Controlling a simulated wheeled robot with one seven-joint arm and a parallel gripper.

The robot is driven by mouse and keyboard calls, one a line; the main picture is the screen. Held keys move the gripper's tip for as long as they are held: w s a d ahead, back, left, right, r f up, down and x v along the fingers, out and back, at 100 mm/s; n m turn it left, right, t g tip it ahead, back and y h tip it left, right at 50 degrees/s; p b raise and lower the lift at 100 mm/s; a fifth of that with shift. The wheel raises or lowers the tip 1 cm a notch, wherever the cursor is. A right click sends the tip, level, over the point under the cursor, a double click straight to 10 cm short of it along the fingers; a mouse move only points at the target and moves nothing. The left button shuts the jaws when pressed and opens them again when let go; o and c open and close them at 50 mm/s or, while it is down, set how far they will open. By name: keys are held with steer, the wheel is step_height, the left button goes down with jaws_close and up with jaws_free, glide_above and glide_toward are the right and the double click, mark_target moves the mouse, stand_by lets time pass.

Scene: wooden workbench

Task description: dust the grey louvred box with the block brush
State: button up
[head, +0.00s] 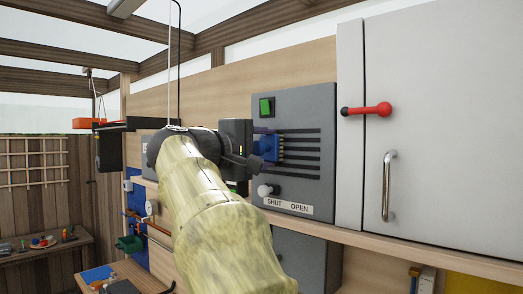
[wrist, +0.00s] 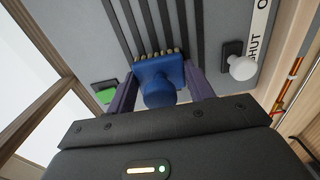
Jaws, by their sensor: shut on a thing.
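The grey louvred box (head: 323,110) hangs on the wooden back panel in the middle of the head view, with dark horizontal slots across its front. The wrist view shows its slotted face (wrist: 217,40) close up. The blue block brush (head: 268,148) is at the left part of the slots. In the wrist view the brush (wrist: 160,82) has its pale bristles toward the slots, seemingly at or very near the face. My gripper (wrist: 162,90) is shut on the brush, a purple finger on each side. My arm hides the box's lower left surroundings in the head view.
On the box are a green switch (head: 266,106), a white knob (head: 265,190) and a SHUT/OPEN label (head: 288,206). A pale cabinet (head: 445,120) with a red latch (head: 368,110) and metal handle (head: 388,186) stands right. A wooden shelf edge (head: 400,252) runs below.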

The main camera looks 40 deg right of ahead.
steer(key=shift+s+d+b, duration=0.15)
steer(key=shift+s+b, duration=0.4)
steer(key=shift+s, duration=0.9)
steer(key=shift+s+d+b, duration=0.1)
steer(key=shift+s+b, duration=0.55)
steer(key=shift+s, duration=0.95)
steer(key=shift+s+d+b, duration=0.15)
steer(key=shift+s+b, duration=0.45)
steer(key=shift+s, duration=1)
steer(key=shift+w, duration=1.65)
